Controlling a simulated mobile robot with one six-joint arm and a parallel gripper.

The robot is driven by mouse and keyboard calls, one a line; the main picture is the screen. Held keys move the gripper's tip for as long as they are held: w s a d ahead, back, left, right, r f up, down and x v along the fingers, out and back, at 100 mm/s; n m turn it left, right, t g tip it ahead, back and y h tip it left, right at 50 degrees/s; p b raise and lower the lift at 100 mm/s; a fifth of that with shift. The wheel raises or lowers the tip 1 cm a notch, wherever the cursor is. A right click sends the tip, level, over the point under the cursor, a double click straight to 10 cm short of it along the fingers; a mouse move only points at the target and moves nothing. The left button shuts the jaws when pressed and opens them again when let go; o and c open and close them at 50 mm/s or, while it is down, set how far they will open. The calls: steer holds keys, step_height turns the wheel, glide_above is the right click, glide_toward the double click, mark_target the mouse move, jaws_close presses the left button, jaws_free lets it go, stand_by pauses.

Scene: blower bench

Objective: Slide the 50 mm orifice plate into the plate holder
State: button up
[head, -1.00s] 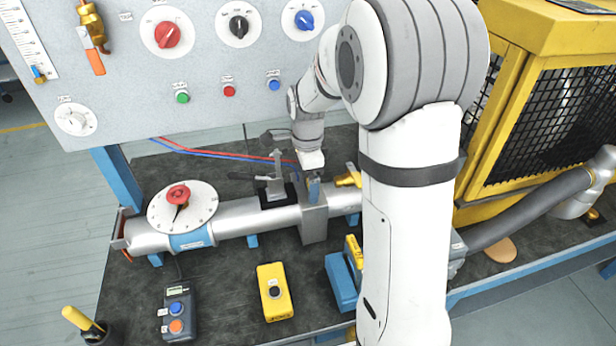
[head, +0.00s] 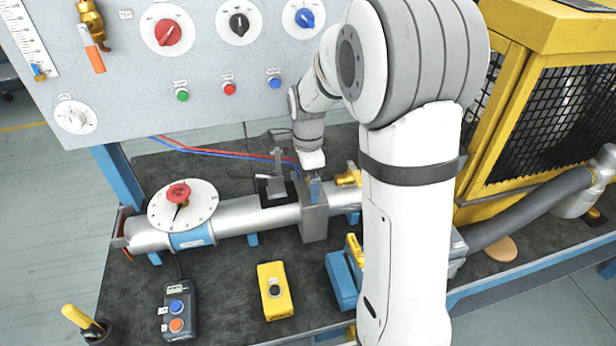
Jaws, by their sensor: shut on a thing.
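The plate holder (head: 313,222) is a grey metal block set across the silver pipe (head: 255,217). My gripper (head: 313,168) points down right above the holder, with its fingers small and partly hidden. It is shut on a narrow blue piece (head: 314,188), which looks like the tab of an orifice plate, at the top of the holder. The plate's body is hidden, and its size marking cannot be read. How deep it sits in the slot is not clear. A grey upright clamp (head: 277,178) on a dark base stands just left of the holder.
A blue block (head: 342,280) with a yellow part stands right of the yellow box (head: 274,290). A two-button pendant (head: 179,311) lies at front left. A white dial (head: 183,206) with a red knob sits on the pipe. The yellow cage (head: 540,100) stands at right.

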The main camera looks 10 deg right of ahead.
steer(key=shift+r, duration=0.25)
steer(key=o, duration=0.9)
step_height(320, 180, up, 8)
steer(key=shift+f, duration=0.1)
